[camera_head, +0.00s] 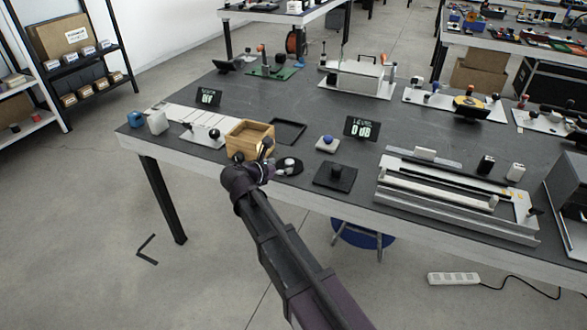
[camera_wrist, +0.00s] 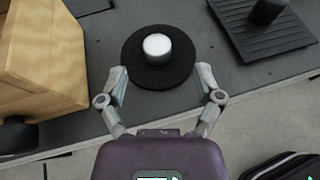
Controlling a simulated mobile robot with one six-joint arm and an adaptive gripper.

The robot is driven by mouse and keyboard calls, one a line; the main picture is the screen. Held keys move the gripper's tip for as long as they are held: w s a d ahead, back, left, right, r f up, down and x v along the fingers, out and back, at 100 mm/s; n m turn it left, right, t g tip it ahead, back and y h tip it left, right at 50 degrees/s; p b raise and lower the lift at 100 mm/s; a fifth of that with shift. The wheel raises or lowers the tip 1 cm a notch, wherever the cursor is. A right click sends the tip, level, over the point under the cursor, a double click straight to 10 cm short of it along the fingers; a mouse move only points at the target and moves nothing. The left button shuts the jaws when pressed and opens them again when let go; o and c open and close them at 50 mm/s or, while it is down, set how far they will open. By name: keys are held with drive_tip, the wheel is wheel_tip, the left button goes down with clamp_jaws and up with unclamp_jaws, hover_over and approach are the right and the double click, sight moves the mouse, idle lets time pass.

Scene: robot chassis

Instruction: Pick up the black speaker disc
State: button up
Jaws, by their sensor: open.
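The black speaker disc (camera_wrist: 158,79) is a flat round black disc lying on the dark table top, with a pale rounded knob (camera_wrist: 157,47) at its middle. In the head view the black speaker disc (camera_head: 289,166) is near the table's front edge, partly beside my arm's end. My gripper (camera_wrist: 162,80) is open, with one finger at the disc's left and one at its right, near its front half. In the head view my gripper (camera_head: 262,157) is at the table's front edge. I cannot tell whether the fingers touch the disc.
A wooden box (camera_wrist: 45,55) stands close on the left; it also shows in the head view (camera_head: 249,138). A square black plate with a knob (camera_head: 335,177) lies to the right. A black tray (camera_head: 288,131) lies behind. A long white rail fixture (camera_head: 455,195) fills the table's right side.

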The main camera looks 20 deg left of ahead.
sight(287, 163)
drive_tip(key=shift+b+x, duration=0.95)
drive_tip(key=shift+x, duration=1.65)
drive_tip(key=shift+a+r, duration=0.1)
drive_tip(key=shift+a, duration=0.05)
clamp_jaws()
